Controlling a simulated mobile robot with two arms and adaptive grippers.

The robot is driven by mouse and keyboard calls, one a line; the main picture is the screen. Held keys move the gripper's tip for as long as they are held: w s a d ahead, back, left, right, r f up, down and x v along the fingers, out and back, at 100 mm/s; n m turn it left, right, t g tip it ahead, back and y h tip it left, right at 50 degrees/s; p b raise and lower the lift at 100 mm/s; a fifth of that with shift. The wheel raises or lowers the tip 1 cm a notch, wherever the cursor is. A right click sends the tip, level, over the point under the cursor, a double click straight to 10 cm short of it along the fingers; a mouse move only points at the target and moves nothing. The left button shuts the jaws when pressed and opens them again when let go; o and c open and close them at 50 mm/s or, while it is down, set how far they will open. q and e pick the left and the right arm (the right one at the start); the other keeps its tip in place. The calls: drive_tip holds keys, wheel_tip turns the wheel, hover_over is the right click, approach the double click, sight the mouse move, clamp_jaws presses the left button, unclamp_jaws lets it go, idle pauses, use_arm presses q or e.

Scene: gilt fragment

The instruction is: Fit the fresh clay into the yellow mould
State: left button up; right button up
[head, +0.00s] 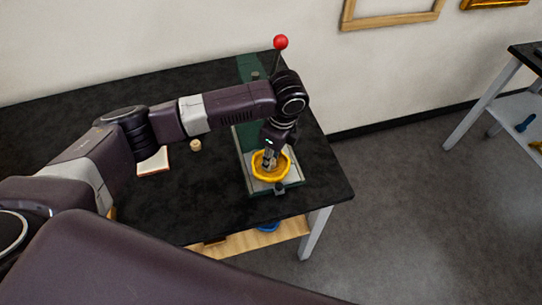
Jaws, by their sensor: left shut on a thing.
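The yellow mould (257,174) is a round, shallow bowl shape on a grey plate at the right end of the black table. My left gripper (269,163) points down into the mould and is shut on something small. The held thing is mostly hidden by the fingers, so I cannot tell its shape or whether it touches the mould's floor. Brownish-yellow material shows inside the mould, but I cannot tell if it is clay. A small pale tan piece (195,145) stands on the table left of the mould. My right gripper is not in view.
A green machine (245,142) with a red-knobbed lever (281,42) stands behind and around the plate. A red-edged white booklet (154,161) lies at the left, partly behind my arm. The black table (215,205) has a lower wooden shelf (262,239). Another table (520,110) is at the far right.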

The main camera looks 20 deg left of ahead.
use_arm(q)
drive_tip(key=shift+f, duration=0.15)
drive_tip(key=o, duration=1)
drive_tip(key=shift+f, duration=0.1)
drive_tip(key=shift+o, duration=0.2)
wheel_tip(320, 180, up, 12)
drive_tip(key=d+b, duration=0.1)
drive_tip(key=b, duration=0.1)
drive_tip(key=shift+s+d+r+b, duration=0.2)
drive_tip(key=shift+d+r+b, duration=0.1)
drive_tip(key=shift+d, duration=0.1)
drive_tip(key=shift+f, duration=0.15)
